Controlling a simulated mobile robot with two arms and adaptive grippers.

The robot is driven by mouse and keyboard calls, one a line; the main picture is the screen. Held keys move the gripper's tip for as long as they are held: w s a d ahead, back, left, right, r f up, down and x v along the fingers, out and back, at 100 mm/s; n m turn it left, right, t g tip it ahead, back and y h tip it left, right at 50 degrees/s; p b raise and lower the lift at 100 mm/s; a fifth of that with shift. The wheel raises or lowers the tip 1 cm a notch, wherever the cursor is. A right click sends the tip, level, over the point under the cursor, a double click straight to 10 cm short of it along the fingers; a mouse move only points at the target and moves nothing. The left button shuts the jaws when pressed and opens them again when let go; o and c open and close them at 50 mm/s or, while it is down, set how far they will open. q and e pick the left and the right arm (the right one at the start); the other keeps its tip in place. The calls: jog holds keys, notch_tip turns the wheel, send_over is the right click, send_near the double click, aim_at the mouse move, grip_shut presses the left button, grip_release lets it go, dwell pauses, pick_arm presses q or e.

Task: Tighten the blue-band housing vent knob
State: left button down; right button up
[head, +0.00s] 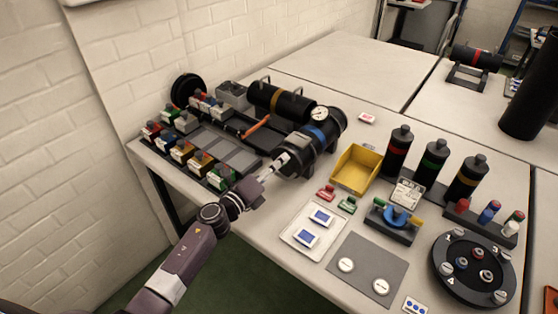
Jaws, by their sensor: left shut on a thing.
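The blue-band housing is a black cylinder (331,121) with a blue band (316,133) and a round white gauge (319,114) on top. It lies on the table right of a yellow-band black cylinder (290,107). My left gripper (281,161) reaches in from the lower left to the near end of the blue-band housing. Its fingers are shut on a small part there, at the place of the vent knob. The fingers hide the knob, so its turn position cannot be told. My right gripper is not in view.
An orange-handled tool (257,125) lies left of the housing. A yellow bin (356,168) stands to its right, with red (326,192) and green (348,205) small parts in front. Several coloured blocks stand left of my arm. Banded bottles (433,160) stand farther right.

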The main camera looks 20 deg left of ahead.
pick_arm(q)
jog(key=n+p, duration=0.1)
jog(key=n, duration=0.4)
jog(key=shift+n+p, duration=0.3)
jog(key=n+p, duration=0.1)
jog(key=n, duration=0.4)
jog(key=shift+f+p, duration=0.1)
jog(key=shift+p, duration=0.2)
jog(key=n+p, duration=0.1)
jog(key=n, duration=0.4)
jog(key=shift+f+n, duration=0.1)
jog(key=shift+n, duration=0.3)
jog(key=shift+n+p, duration=0.4)
jog(key=shift+n, duration=1.8)
jog(key=c, duration=1.8)
grip_release()
jog(key=shift+o, duration=0.2)
